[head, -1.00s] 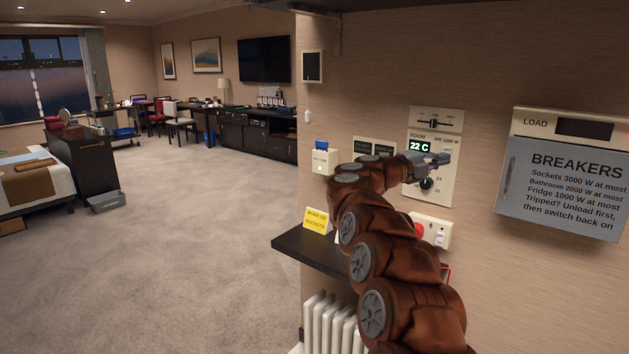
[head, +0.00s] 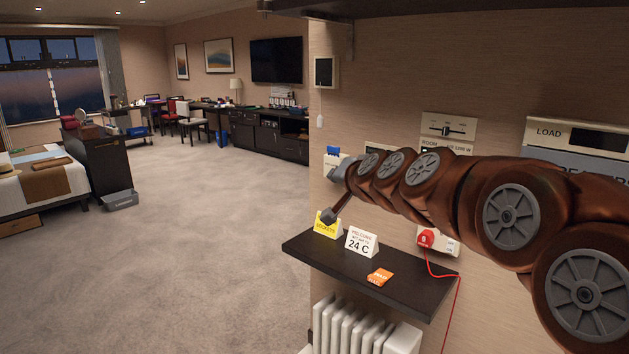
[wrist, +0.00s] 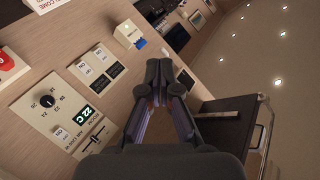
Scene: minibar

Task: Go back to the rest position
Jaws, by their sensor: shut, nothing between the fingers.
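In the head view my arm reaches leftward across the wall, and my gripper (head: 330,214) hangs at its far end in front of the wall, above the left end of the dark shelf (head: 419,303). The wrist view shows my gripper (wrist: 160,70) with its two fingers together and nothing between them. The wall panels lie to its left in that view. The thermostat panel (wrist: 65,120) there shows 22 C on its display. In the head view my arm hides most of that panel (head: 449,129).
A yellow sockets sign (head: 322,226), a white 24 C card (head: 361,242) and an orange packet (head: 380,277) are on the shelf. A red plug (head: 425,238) has a red cord. A white radiator (head: 345,327) stands below. The carpet (head: 190,260) at left is clear.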

